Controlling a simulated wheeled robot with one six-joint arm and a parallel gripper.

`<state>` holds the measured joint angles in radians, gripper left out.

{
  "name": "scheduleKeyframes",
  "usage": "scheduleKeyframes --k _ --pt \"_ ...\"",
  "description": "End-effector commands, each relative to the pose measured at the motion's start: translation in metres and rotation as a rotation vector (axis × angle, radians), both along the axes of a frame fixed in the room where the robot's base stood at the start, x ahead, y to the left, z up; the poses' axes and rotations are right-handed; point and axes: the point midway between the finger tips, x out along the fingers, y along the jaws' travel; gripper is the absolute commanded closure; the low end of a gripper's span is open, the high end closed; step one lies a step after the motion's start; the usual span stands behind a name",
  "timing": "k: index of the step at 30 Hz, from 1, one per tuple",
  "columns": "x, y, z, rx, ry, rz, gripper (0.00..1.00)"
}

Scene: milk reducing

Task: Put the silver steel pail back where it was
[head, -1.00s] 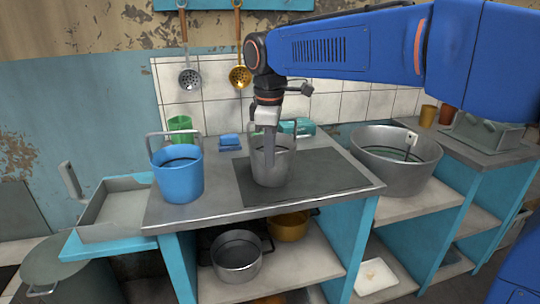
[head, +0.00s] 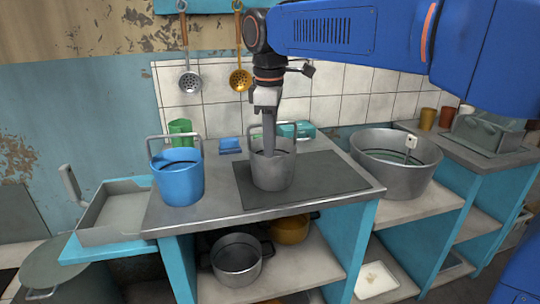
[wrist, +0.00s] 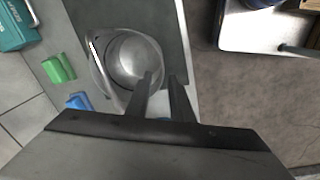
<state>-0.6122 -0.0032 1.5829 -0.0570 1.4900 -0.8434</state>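The silver steel pail (head: 272,172) stands upright on the dark grey mat (head: 325,177) on the worktop, with its handle raised. In the wrist view I look down into the pail (wrist: 130,58), which looks empty. My gripper (head: 270,154) points straight down over the pail. In the wrist view my gripper's fingers (wrist: 162,78) are spread with a gap between them, at the pail's near right rim. The rim seems to pass between them, but I cannot tell whether either finger touches it.
A blue pail (head: 178,180) stands to the left on the worktop (head: 200,213). A blue block (head: 230,144) and a teal box (head: 297,129) lie behind. A large steel pot (head: 396,170) is to the right. A metal tray (head: 120,208) adjoins the left end.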

Motion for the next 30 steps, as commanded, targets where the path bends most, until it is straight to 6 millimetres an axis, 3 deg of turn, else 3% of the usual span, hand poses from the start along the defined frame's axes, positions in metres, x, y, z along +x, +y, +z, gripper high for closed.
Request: scheduleKeyframes --k 3,10,15,23,26,30 --pt "-0.001 0.001 0.024 0.002 -0.002 0.0 0.79" --pt "-0.005 0.001 0.057 0.001 -0.001 0.0 0.79" --pt "-0.006 0.0 0.068 0.0 0.0 0.0 0.79" --pt "-0.007 -0.003 0.07 0.002 -0.001 -0.008 0.79" --pt "-0.011 -0.018 0.067 0.012 -0.009 -0.051 0.79" --pt "-0.024 -0.063 0.053 0.043 -0.034 -0.191 0.79"
